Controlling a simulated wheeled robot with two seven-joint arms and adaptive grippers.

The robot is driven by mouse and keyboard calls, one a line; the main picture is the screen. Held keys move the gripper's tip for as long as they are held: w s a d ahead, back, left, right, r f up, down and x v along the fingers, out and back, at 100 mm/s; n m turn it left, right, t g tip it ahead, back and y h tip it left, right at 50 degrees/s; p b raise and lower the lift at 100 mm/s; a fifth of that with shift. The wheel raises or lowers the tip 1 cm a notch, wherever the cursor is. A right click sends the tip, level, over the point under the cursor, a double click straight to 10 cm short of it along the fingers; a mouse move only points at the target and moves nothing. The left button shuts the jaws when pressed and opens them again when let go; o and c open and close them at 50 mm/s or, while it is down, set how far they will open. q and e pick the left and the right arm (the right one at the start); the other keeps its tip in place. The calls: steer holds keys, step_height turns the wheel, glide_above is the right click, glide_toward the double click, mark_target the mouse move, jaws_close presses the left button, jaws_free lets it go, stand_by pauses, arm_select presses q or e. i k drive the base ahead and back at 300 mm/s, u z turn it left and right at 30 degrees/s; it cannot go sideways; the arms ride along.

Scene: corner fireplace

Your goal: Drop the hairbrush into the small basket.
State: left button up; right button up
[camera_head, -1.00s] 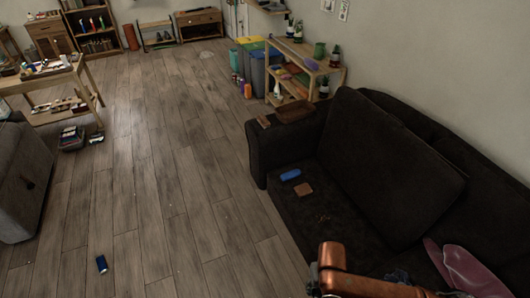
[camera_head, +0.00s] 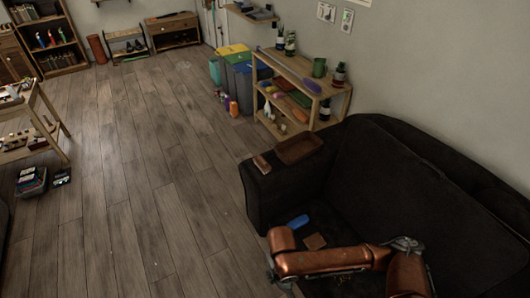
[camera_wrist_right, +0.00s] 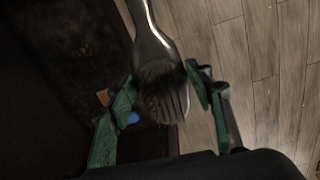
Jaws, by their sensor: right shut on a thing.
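The hairbrush (camera_wrist_right: 153,52), dark with a shiny handle and dark bristles, shows in the right wrist view. My right gripper (camera_wrist_right: 162,82) is shut on its head, between the green fingers. In the head view my copper right arm reaches across the sofa seat; its gripper (camera_head: 284,284) is low in the picture, and the brush cannot be made out there. A shallow brown container (camera_head: 299,148), which looks like the small basket, sits on the sofa's armrest, apart from and beyond the gripper. Its inside is too dark to tell. My left gripper is not in view.
A small brown object (camera_head: 261,164) lies beside the container on the armrest. A blue item (camera_head: 297,221) and a brown square (camera_head: 315,241) lie on the dark sofa (camera_head: 400,180). A wooden shelf (camera_head: 300,90) stands behind the armrest.

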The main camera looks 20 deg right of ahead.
mark_target(303, 151)
steer(key=z, duration=0.1)
steer(key=i, duration=1.7)
steer(key=z, duration=0.4)
steer(key=i, duration=0.75)
steer(key=z, duration=0.2)
